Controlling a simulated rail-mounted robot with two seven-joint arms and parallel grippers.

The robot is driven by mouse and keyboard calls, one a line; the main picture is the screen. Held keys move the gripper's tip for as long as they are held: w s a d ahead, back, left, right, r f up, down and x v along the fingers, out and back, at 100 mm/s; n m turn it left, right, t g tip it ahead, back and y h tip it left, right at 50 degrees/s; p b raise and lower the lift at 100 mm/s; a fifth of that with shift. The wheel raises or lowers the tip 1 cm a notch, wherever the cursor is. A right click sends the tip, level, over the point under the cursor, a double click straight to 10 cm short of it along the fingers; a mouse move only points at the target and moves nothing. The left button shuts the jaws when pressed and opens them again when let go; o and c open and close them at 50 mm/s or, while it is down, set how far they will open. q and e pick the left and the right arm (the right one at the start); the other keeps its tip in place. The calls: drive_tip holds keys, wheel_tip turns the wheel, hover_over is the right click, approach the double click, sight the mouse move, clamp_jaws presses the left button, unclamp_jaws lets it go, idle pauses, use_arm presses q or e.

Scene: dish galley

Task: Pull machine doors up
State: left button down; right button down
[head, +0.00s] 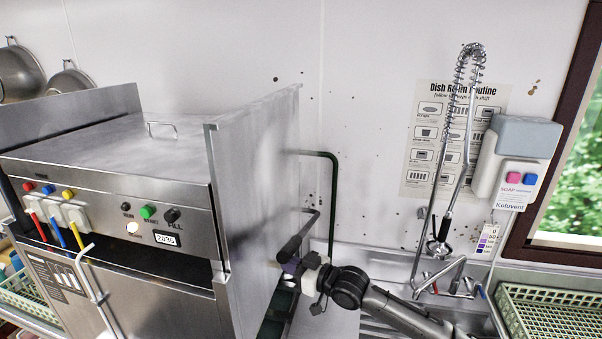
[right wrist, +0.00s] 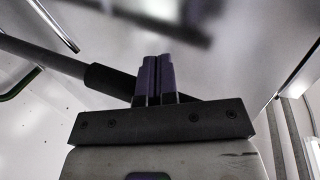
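The steel dish machine (head: 110,150) fills the left of the head view. A dark slot shows under its front control panel, above a lower front panel (head: 130,300). A tall flat steel panel (head: 255,170) forms its right side. A black bar with a thick grip (head: 294,242) stands out at that side; it also crosses the right wrist view (right wrist: 108,80). My right gripper (head: 290,267) is just below the grip. Its purple fingers (right wrist: 157,75) are together, in front of the bar in the wrist view; I cannot tell whether they touch it. My left gripper is out of view.
A sink with a spray hose (head: 440,160) and a soap dispenser (head: 522,160) are at the right. A dark green pipe (head: 333,190) runs by the wall behind the bar. A green rack (head: 550,312) sits at the lower right. A bent light tube (head: 92,275) stands before the machine.

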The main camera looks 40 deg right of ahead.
drive_tip(key=shift+w+d+r+b, duration=0.3)
drive_tip(key=shift+w+d+r, duration=0.5)
drive_tip(key=shift+r, duration=1.05)
drive_tip(key=shift+w+d+r+b, duration=0.25)
drive_tip(key=shift+w+d+r, duration=0.3)
drive_tip(key=shift+d+r, duration=0.95)
drive_tip(key=shift+w+d+r+b, duration=0.3)
drive_tip(key=shift+w+d+r, duration=0.35)
drive_tip(key=shift+r, duration=1.55)
drive_tip(key=shift+s+d, duration=0.1)
drive_tip(key=shift+s, duration=0.35)
drive_tip(key=b+v, duration=0.5)
drive_tip(key=v, duration=0.4)
